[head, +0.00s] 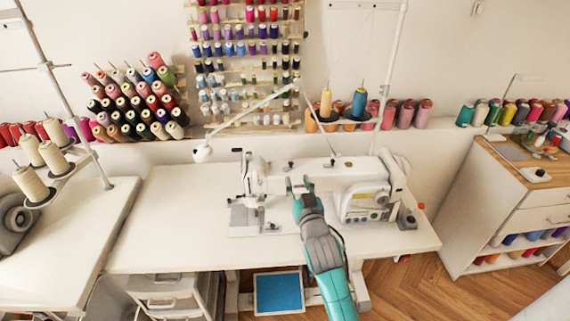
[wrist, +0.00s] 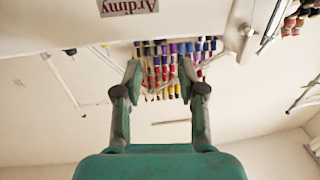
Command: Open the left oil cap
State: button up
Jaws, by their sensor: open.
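A white sewing machine (head: 325,178) stands on the white table. Two small dark knobs sit along its top. The left one (head: 291,164) looks like the left oil cap; the other knob (head: 332,162) is to its right. Both are too small to tell whether they are open. My gripper (head: 299,183) is open and empty in front of the machine's arm, just below the left knob in the picture. The wrist view shows the spread fingers (wrist: 160,74) with nothing between them.
A thread stand (head: 45,160) with cream cones is at the left. Spool racks (head: 245,65) hang on the wall behind. Thread cones (head: 358,104) stand behind the machine. The table's left part (head: 180,205) is clear. A wooden-topped cabinet (head: 510,170) is at the right.

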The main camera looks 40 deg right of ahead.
aim_at(291, 165)
jog(key=x, duration=0.9)
jog(key=shift+w+d, duration=0.15)
jog(key=shift+w, duration=0.1)
grip_shut()
